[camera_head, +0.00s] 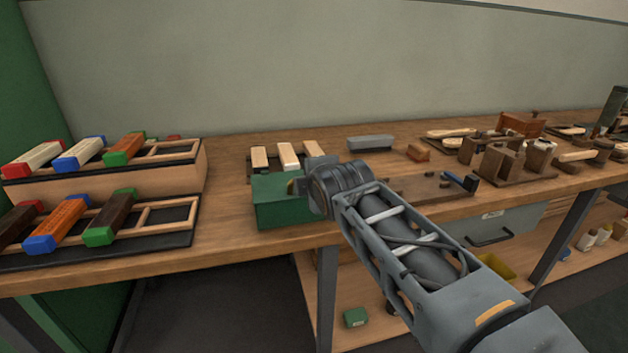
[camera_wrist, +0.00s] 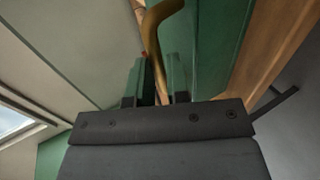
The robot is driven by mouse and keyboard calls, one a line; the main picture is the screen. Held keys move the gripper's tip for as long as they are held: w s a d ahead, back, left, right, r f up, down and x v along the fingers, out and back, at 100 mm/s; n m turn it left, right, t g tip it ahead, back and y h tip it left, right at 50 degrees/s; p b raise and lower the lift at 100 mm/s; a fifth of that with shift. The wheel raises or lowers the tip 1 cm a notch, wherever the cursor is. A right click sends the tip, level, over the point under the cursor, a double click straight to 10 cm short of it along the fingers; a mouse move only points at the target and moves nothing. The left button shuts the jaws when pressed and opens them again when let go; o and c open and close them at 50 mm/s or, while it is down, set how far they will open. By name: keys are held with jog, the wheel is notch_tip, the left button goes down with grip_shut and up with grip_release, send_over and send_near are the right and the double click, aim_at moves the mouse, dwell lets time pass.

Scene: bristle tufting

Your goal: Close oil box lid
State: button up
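A green box (camera_head: 284,203), likely the oil box, stands at the front edge of the workbench in the head view. My gripper (camera_head: 299,184) is at its upper right, and my wrist hides that corner. In the wrist view, a curved brass-brown handle (camera_wrist: 160,28) runs down between the two fingers of my gripper (camera_wrist: 157,82). Green panels (camera_wrist: 216,45) fill the view behind it. The fingers are close on both sides of the handle, but I cannot tell whether they press on it. The lid's angle is hard to tell.
Brush blocks lie on a rack (camera_head: 170,178) at the left and several pale ones (camera_head: 288,155) behind the green box. A grey block (camera_head: 371,142) and wooden tools on boards (camera_head: 517,163) stand to the right. The wall closes off the back. Bare bench (camera_head: 226,190) shows left of the box.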

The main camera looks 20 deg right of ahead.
jog(key=o, duration=0.5)
jog(key=shift+s+f, duration=0.1)
jog(key=shift+f, duration=0.4)
jog(key=shift+c, duration=0.2)
jog(key=shift+r, duration=0.1)
jog(key=shift+r, duration=0.15)
